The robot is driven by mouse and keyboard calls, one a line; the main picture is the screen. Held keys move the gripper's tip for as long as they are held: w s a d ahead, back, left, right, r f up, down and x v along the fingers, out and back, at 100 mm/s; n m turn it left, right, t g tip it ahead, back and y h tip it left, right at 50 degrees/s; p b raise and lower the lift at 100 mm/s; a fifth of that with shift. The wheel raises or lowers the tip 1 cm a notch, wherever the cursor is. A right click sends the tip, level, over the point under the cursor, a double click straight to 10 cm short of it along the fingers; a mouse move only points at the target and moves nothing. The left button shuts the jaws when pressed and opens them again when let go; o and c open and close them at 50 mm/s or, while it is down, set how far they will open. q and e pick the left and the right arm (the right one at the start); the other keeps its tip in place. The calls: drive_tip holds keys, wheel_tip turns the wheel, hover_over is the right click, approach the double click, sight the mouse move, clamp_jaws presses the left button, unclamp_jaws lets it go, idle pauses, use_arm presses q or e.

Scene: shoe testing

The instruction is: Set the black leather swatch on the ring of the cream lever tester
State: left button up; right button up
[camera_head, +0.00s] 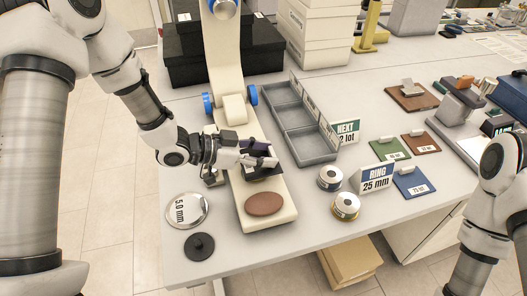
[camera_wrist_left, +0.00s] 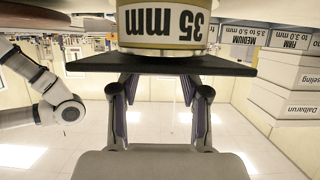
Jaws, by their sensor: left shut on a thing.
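The cream lever tester (camera_head: 228,60) stands at the left of the table, with blue knobs and a long base. My left gripper (camera_head: 262,158) is over the tester's base, shut on the black leather swatch (camera_head: 262,173). The upside-down left wrist view shows the swatch (camera_wrist_left: 160,66) flat and level between my fingers (camera_wrist_left: 160,95). There a ring marked 35 mm (camera_wrist_left: 165,24) lies directly against or very close to the swatch's underside; I cannot tell whether they touch. The ring is hidden in the head view. My right arm shows at the right edge, its gripper out of view.
A brown disc (camera_head: 263,204) lies on the front of the tester's base. A grey divided tray (camera_head: 305,146) is close behind.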

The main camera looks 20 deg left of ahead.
use_arm(q)
drive_tip(key=o, duration=1)
drive_tip(key=shift+f, duration=0.1)
drive_tip(key=shift+a, duration=0.1)
drive_tip(key=v, duration=1.2)
